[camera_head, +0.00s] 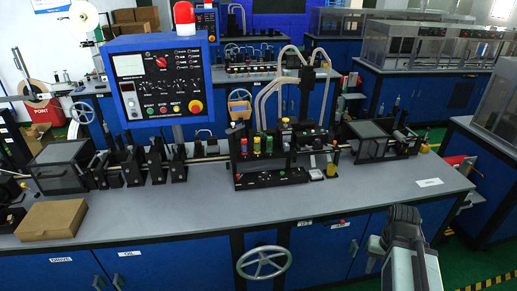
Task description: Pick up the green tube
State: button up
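A small green tube (258,135) appears to stand upright in the black rack (280,179) in the middle of the workbench. It is small in the picture, and its lower part is hard to make out. My gripper (389,237) is at the lower right, at the front edge of the bench. It is well apart from the tube, to the right of it and nearer the camera. Its fingers are not clear, so I cannot tell whether it is open. Nothing is visible in it.
A yellow container (331,170) is at the rack's right end. A control panel (160,85) rises behind at left. A cardboard box (52,219) lies front left.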

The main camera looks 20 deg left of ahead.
aim_at(269, 138)
jog(key=u, duration=1.8)
jog(key=i, duration=1.5)
jog(key=z, duration=0.05)
